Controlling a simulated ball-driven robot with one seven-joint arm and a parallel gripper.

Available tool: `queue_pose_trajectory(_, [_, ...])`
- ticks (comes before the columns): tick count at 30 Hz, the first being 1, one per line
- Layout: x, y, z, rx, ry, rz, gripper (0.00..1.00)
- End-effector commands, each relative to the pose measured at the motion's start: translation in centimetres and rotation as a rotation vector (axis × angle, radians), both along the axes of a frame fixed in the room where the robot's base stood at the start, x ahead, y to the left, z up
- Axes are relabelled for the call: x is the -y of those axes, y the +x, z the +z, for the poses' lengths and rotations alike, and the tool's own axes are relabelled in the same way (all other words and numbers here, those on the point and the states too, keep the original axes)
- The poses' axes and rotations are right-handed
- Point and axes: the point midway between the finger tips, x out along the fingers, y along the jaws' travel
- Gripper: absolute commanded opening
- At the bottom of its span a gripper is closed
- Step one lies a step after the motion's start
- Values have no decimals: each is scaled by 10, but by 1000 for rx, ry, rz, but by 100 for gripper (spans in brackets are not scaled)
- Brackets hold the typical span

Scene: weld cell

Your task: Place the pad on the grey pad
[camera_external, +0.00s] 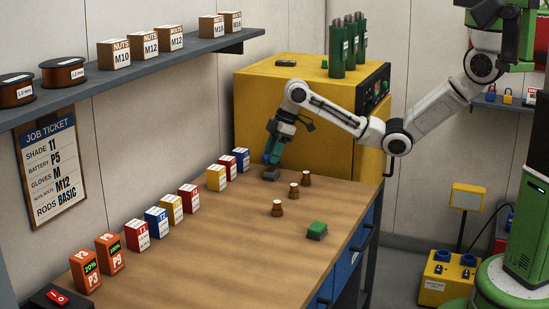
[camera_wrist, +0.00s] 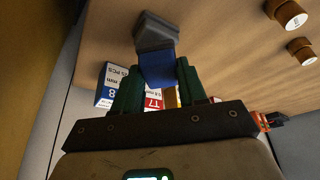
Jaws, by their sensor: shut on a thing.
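My gripper (camera_external: 272,157) is low over the far end of the wooden workbench, near the yellow cabinet. In the wrist view its green fingers (camera_wrist: 157,80) are shut on a blue pad (camera_wrist: 158,66), one finger on each side. A dark grey pad (camera_wrist: 155,32) shows just beyond the blue pad, past the fingertips. In the external view the grey pad (camera_external: 271,174) is at the bench top, directly below the fingers. The two pads look in line; I cannot tell whether they touch. The fingers mostly hide the blue pad in the external view.
A green-topped pad with a grey base (camera_external: 317,230) lies near the bench's right edge. Several small brown pegs (camera_external: 293,190) stand between it and my gripper. Several coloured boxes (camera_external: 216,177) line the wall side. The yellow cabinet (camera_external: 300,110) stands behind.

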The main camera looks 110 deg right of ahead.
Motion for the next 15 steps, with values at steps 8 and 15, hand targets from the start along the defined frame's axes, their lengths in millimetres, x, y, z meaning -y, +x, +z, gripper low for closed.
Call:
queue_pose_trajectory(8, [0,0,-20,0,-1,0,12])
queue_pose_trajectory(15, [0,0,-22,0,0,0,12])
